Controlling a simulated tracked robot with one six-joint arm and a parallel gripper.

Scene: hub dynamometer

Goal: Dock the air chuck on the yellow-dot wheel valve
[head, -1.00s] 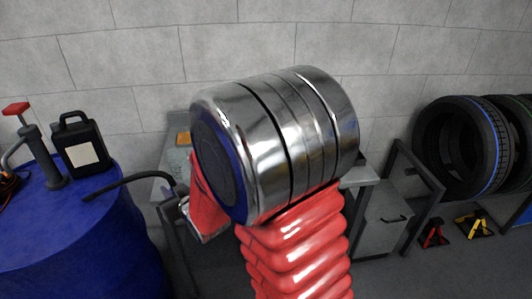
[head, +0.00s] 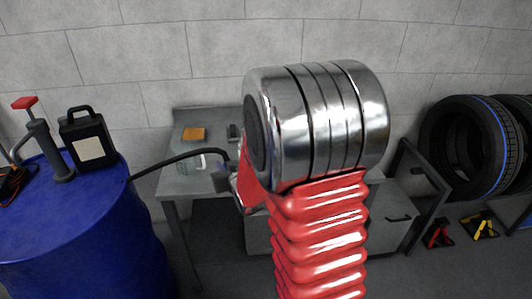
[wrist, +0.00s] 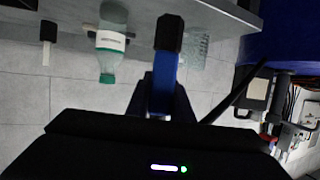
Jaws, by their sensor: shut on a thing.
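My gripper (wrist: 163,98) is shut on a blue piece with a black tip (wrist: 167,38), which looks like the air chuck. In the head view my chrome and red arm hides most of the gripper. A grey end piece (head: 221,181) shows left of the arm, with a black hose (head: 170,161) running left from it towards the blue drum. The hose also shows in the wrist view (wrist: 232,95). No wheel valve or yellow dot can be made out in either view.
A grey workbench (head: 185,184) stands behind my arm, with an orange block (head: 193,134). A blue drum (head: 80,235) at left carries a black jug (head: 88,140) and a pump (head: 50,150). Tyres (head: 470,150) and small stands (head: 438,234) are at right. The wrist view shows a green-capped bottle (wrist: 110,40).

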